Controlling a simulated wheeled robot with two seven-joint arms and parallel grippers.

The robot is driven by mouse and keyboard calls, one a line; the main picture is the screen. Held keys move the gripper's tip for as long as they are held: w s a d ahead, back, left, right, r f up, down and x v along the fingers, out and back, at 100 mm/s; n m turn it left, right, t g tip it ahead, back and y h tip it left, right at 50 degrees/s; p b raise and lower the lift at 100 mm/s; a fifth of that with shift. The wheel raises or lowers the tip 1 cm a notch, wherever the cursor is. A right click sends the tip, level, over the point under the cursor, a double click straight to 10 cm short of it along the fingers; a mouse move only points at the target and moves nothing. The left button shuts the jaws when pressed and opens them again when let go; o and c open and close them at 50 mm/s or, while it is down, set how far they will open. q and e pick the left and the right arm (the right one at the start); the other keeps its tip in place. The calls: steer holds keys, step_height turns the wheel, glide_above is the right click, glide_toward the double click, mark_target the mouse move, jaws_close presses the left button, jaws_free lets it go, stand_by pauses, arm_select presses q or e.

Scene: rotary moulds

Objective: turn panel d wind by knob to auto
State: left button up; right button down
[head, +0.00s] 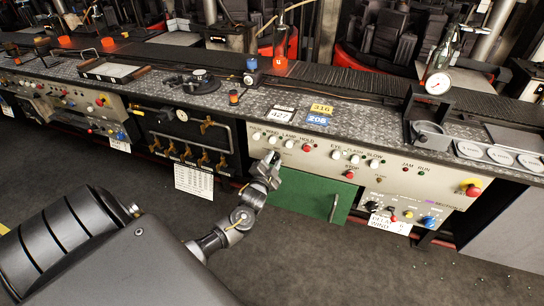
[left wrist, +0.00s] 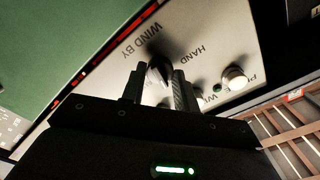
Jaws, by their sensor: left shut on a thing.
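The cream panel (head: 318,158) with several white buttons, red lamps and a red stop button is above a green door (head: 305,195). My left gripper (head: 270,167) is at the lower left end of this panel. In the left wrist view, my left gripper's fingers are shut on a dark knob (left wrist: 158,74), one on each side. The words "WIND BY" and "HAND" are printed on the panel around the knob. The gripper hides most of the knob in the head view, and which mark it points to cannot be told. My right gripper is not in view.
A white button (left wrist: 235,78) is close to the right finger. The green door has a metal handle (head: 333,208). To the left is a bay of brass valves (head: 207,125) with a hanging paper sheet (head: 194,181). The dark floor in front is clear.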

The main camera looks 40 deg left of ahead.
arm_select(q)
steer(key=m+p, duration=0.2)
steer(key=m, duration=0.2)
steer(key=shift+r, duration=0.2)
steer(key=shift+m+p, duration=0.5)
steer(key=shift+m, duration=0.2)
steer(key=shift+f+m, duration=0.1)
steer(key=shift+m, duration=0.3)
steer(key=shift+p, duration=0.3)
steer(key=shift+f+m, duration=0.1)
steer(key=shift+m, duration=0.2)
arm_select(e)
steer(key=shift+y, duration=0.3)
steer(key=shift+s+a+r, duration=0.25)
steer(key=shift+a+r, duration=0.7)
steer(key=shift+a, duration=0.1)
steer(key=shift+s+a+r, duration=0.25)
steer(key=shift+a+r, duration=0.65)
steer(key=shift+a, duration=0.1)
